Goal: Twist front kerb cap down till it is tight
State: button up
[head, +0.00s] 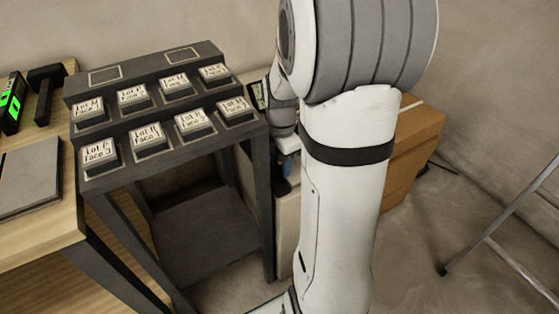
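I cannot make out the front kerb cap or any kerb in the head view. My white and grey arm fills the middle of the picture and hides what lies behind it. The fingers of my gripper do not show, so what they hold or touch cannot be seen.
A dark stepped rack (153,112) holds several labelled blocks. Left of it, a wooden table (40,237) bears a grey tile (30,178), a black tool (45,88) and a green-lit device (12,103). A cardboard box (411,150) and a metal stand (498,219) are at right.

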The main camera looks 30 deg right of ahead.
jog(key=c, duration=0.7)
jog(key=shift+c, duration=0.2)
jog(key=shift+m, duration=0.3)
jog(key=m+p, duration=0.2)
jog(key=shift+r+m, duration=0.15)
jog(key=shift+m, duration=0.15)
jog(key=m+p, duration=0.3)
jog(key=m, duration=0.2)
jog(key=shift+m, duration=0.3)
jog(key=m+p, duration=0.2)
jog(key=m, duration=0.4)
jog(key=shift+p, duration=0.3)
jog(key=shift+m+p, duration=0.7)
jog(key=shift+m, duration=2)
